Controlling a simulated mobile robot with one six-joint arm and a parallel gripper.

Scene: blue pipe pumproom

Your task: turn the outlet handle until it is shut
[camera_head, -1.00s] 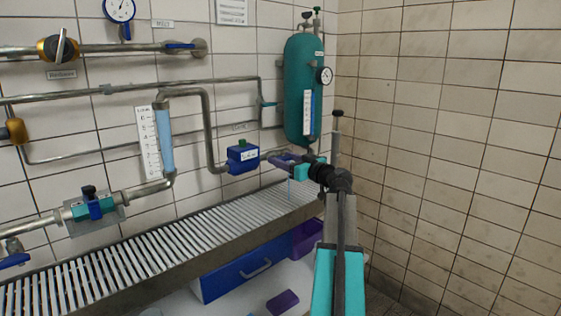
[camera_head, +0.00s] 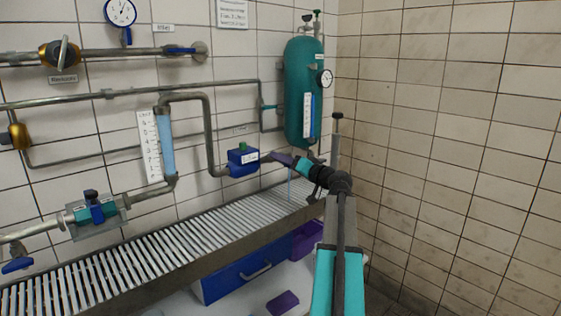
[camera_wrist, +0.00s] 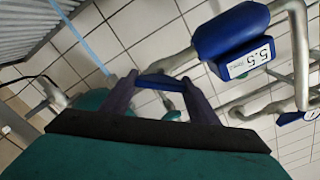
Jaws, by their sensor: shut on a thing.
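The outlet handle (camera_wrist: 155,80) is blue and shows in the wrist view between my two purple fingers, near their tips. My gripper (camera_wrist: 160,79) is shut on it. In the head view my gripper (camera_head: 281,158) is at the outlet end of the pipe, just right of the blue flow meter (camera_head: 243,160); the fingers hide the handle there. A thin light-blue stream (camera_head: 290,187) runs down below the outlet. It also crosses the upper left of the wrist view (camera_wrist: 85,36).
A slatted metal grating (camera_head: 150,252) runs below the pipes. A green tank (camera_head: 303,92) with a gauge stands behind my gripper. A blue drawer (camera_head: 245,272) is under the grating. A tiled wall is close on the right.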

